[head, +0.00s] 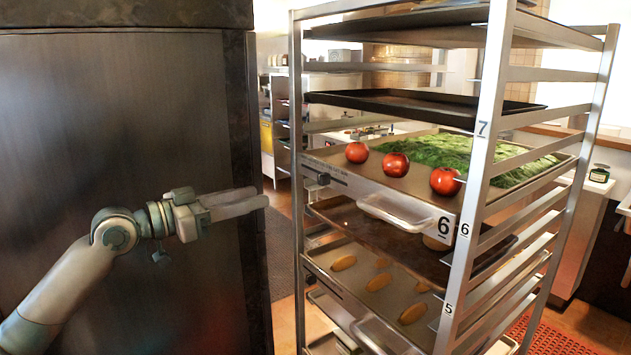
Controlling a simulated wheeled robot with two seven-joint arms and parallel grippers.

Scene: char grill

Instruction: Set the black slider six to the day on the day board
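The black slider (323,179) is a small dark block near the left end of a pale front rail on the rack. This rail has a dark slot, small unreadable marks and a large black 6 (443,226) at its right end. My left gripper (262,197) is left of the rack, in front of a dark metal panel. It points right, apart from the slider and a little lower in the picture. Its pale fingers lie close together with no visible gap, and hold nothing. My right gripper is not in view. I cannot make out a day board.
The metal rack (483,130) holds a tray with tomatoes (396,164) and greens (470,155). A lower tray holds oval pieces (379,282). A clear container (395,212) hangs below rail six. A dark panel (120,150) fills the left. A narrow gap separates panel and rack.

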